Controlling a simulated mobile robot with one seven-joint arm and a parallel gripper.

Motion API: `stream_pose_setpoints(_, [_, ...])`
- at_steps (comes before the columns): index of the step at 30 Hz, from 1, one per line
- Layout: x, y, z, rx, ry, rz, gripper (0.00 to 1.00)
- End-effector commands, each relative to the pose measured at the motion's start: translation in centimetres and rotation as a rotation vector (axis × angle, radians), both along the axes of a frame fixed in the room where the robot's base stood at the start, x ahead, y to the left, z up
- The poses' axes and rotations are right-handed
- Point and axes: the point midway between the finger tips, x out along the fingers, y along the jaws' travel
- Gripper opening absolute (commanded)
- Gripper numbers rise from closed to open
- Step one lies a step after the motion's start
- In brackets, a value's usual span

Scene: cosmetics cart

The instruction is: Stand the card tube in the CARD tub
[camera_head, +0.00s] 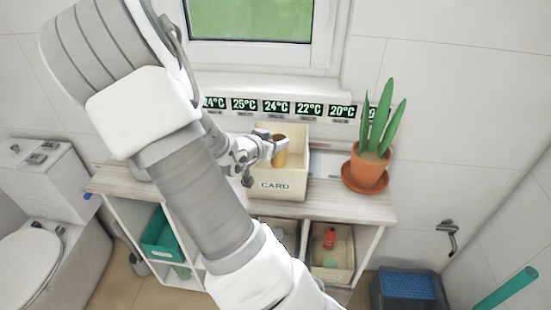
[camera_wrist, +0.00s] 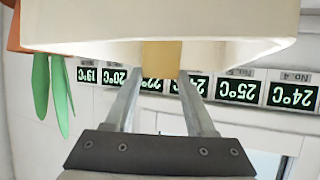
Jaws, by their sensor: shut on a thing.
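The cream CARD tub (camera_head: 261,186) stands on the wooden top of the cart, its label facing front. It also shows at the top of the wrist view (camera_wrist: 160,22), where the picture is upside down. The tan card tube (camera_head: 281,158) is upright over the tub's opening, its lower part seeming to be inside the walls. In the wrist view the tube (camera_wrist: 162,60) shows between the fingers, partly hidden by the tub. My gripper (camera_head: 276,141) is shut on the tube, reaching in from the left. I cannot tell whether the tube touches the tub's floor.
A potted plant (camera_head: 368,168) stands right of the tub. A row of temperature displays (camera_head: 276,107) runs along the wall behind. Shelf bins sit below, including a green one (camera_head: 160,236) and one with a red bottle (camera_head: 330,238).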

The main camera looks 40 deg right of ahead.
Motion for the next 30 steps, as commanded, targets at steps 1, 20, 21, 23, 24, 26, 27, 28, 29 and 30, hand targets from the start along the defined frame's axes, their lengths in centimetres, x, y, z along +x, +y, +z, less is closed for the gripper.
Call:
stream_pose_setpoints(1, [0.0,0.0,-0.5,-0.001,0.002,0.000,0.00])
stream_pose_setpoints(20, [0.0,0.0,-4.2,0.000,0.000,0.000,0.00])
stream_pose_setpoints(21, [0.0,0.0,-4.4,0.000,0.000,0.000,0.00])
stream_pose_setpoints(23, [0.0,0.0,-4.2,0.000,0.000,0.000,0.64])
stream_pose_setpoints(24, [0.0,0.0,-4.2,0.000,0.000,0.000,0.71])
stream_pose_setpoints(26, [0.0,0.0,-4.2,0.000,0.000,0.000,0.82])
stream_pose_setpoints(27, [0.0,0.0,-4.2,0.000,0.000,0.000,0.85])
stream_pose_setpoints(28, [0.0,0.0,-4.2,0.000,0.000,0.000,0.85])
stream_pose_setpoints(29, [0.0,0.0,-4.2,0.000,0.000,0.000,0.85])
stream_pose_setpoints(30, [0.0,0.0,-4.2,0.000,0.000,0.000,0.85])
